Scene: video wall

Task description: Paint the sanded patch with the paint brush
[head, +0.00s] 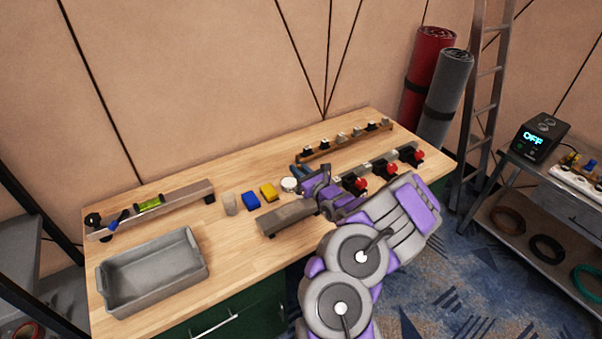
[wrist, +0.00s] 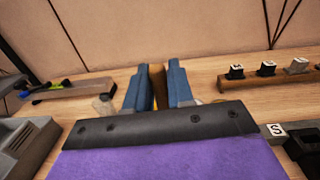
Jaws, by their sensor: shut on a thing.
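My gripper (wrist: 158,88) is over the workbench, its two blue fingers closed on a narrow brown thing (wrist: 157,76). Most of that thing is hidden by the fingers, so I cannot tell whether it is the paint brush. In the head view, my gripper (head: 300,176) is near the white round item (head: 289,185) and the yellow block (head: 268,192), and my arm hides part of the bench there. I cannot make out a sanded patch in either view.
The wooden workbench (head: 235,265) holds a grey tray (head: 150,273), a blue block (head: 250,202), a clear cup (head: 229,205) and a grey-brown block (head: 287,218). A rail with a green level (head: 149,204) lies at left. Red-knobbed clamps (head: 388,169) and a peg rack (head: 340,143) are at right.

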